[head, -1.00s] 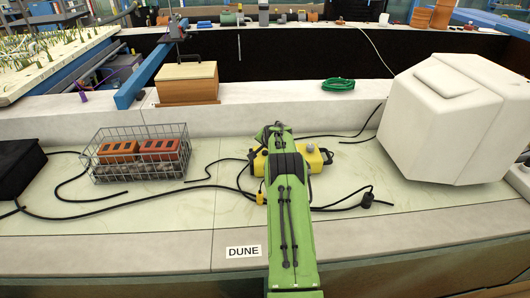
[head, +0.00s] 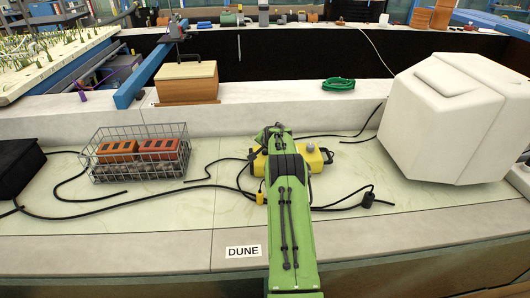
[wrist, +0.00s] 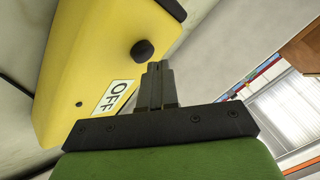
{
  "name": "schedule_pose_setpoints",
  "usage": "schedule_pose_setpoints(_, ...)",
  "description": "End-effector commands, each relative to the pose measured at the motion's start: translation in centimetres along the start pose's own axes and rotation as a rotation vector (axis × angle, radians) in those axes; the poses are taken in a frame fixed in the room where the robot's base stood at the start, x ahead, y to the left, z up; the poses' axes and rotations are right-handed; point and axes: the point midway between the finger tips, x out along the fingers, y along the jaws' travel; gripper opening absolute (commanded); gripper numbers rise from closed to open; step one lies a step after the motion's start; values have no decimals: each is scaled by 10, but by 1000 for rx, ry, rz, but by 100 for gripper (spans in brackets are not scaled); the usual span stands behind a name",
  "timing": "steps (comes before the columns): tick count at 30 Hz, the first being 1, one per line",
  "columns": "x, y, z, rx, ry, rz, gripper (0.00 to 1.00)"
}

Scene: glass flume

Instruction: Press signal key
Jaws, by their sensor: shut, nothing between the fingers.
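A yellow box (head: 315,160) lies on the pale bench top, partly hidden behind my green arm in the head view. In the wrist view the yellow box (wrist: 95,50) fills the upper left. It carries a round black button (wrist: 142,50) and a white label (wrist: 116,96) reading OFF. My gripper (wrist: 157,68) is shut and empty, its tips just below the black button in the picture. I cannot tell whether they touch it. In the head view my arm hides the fingers. A pale round knob (head: 310,147) shows on the box's right part.
A wire basket with orange bricks (head: 135,153) stands left of the box. A large white block (head: 440,120) stands to the right. Black cables (head: 150,196) run across the bench. A wooden box (head: 187,85) and a green coil (head: 338,85) sit on the ledge behind.

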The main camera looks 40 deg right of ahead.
Motion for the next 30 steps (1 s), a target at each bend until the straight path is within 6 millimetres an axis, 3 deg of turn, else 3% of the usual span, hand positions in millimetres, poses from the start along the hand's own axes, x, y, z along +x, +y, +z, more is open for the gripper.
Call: schedule_pose_setpoints(30, 7, 5, 5, 0, 0, 1, 0)
